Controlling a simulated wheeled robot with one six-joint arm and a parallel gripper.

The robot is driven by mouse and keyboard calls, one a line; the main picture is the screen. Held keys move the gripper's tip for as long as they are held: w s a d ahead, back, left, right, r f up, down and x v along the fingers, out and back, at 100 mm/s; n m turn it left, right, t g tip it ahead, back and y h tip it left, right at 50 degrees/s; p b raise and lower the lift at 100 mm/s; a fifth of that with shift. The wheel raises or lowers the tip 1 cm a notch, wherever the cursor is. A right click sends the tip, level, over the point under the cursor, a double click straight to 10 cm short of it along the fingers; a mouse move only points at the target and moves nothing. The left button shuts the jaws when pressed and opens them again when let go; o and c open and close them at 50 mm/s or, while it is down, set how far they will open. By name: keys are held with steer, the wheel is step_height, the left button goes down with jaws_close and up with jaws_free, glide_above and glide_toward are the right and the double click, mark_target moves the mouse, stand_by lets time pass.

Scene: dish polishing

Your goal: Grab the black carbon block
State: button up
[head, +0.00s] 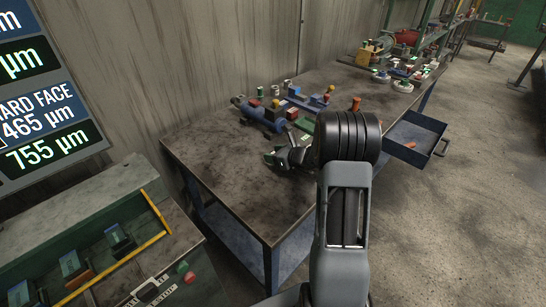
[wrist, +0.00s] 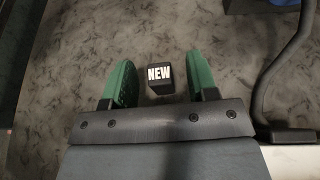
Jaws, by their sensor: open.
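A small black block (wrist: 159,88) with a white "NEW" label on its face shows in the wrist view. I take it to be the black carbon block. My gripper (wrist: 159,62) is open, with one green finger to the left of the block and one to the right. Gaps show on both sides, so neither finger appears to touch it. How far the block lies below the fingers is hard to tell. In the head view my gripper (head: 272,157) is over the near workbench (head: 215,158); the block cannot be made out there, and my arm hides part of the bench.
Blue fixtures with small coloured blocks (head: 280,108) stand further back on the bench. An open blue drawer (head: 413,138) sticks out at right. A green-framed case (head: 85,235) stands at lower left. A dark curved bar (wrist: 285,65) is at right in the wrist view.

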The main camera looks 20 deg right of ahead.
steer(key=shift+w+a+f, duration=0.2)
steer(key=shift+w, duration=0.1)
jaws_close()
stand_by(0.4)
steer(key=shift+r, duration=0.1)
